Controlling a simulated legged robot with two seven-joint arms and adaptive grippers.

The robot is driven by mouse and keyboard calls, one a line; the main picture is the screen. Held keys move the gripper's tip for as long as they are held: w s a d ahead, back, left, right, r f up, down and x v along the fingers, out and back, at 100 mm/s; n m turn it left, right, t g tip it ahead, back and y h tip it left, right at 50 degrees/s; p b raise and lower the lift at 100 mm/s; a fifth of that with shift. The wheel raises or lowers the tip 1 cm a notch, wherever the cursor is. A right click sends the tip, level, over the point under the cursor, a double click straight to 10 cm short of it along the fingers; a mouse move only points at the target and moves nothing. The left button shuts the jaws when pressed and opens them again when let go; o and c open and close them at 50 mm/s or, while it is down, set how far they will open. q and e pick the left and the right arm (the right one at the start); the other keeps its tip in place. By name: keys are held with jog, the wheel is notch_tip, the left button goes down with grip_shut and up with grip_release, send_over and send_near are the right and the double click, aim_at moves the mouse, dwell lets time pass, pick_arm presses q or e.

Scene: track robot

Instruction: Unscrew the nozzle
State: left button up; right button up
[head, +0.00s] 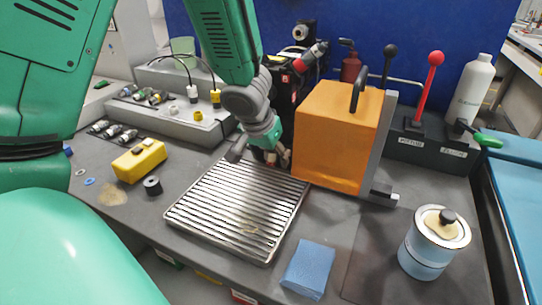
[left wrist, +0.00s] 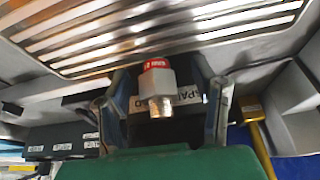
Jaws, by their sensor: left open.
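The nozzle (left wrist: 158,88) shows in the left wrist view as a short fitting with a red lettered band, a pale collar and a metal end. My left gripper (left wrist: 163,105) is open, with one finger on each side of the nozzle and visible gaps between. In the head view my left gripper (head: 262,150) hangs low beside the orange box, above the far edge of the metal grate. I cannot make out the nozzle there; the gripper and wrist cover that spot. My right gripper is not in view.
The orange box (head: 335,135) with a black handle stands close right of the gripper. The ribbed grate (head: 235,210) lies in front. A yellow block (head: 139,160), blue block (head: 310,268) and lidded canister (head: 425,262) sit around it. Cabled connectors (head: 192,93) stand left.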

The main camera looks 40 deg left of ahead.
aim_at(261, 177)
pick_arm(q)
grip_shut()
jog(key=shift+d, duration=0.1)
jog(key=shift+d, duration=0.1)
jog(key=shift+s+f, duration=0.15)
jog(key=shift+s, duration=0.1)
jog(key=shift+s+d+f+b, duration=0.1)
jog(key=shift+s+b, duration=0.3)
jog(key=shift+s, duration=0.05)
dwell(0.4)
jog(key=shift+s, duration=0.2)
jog(key=shift+s+d+b, duration=0.35)
jog(key=shift+s+b, duration=0.15)
jog(key=shift+s, duration=0.3)
jog(key=shift+s+d+b, duration=0.2)
jog(key=shift+s, duration=0.35)
jog(key=shift+s+d+b, duration=0.15)
jog(key=shift+s, duration=0.4)
jog(key=shift+r, duration=0.2)
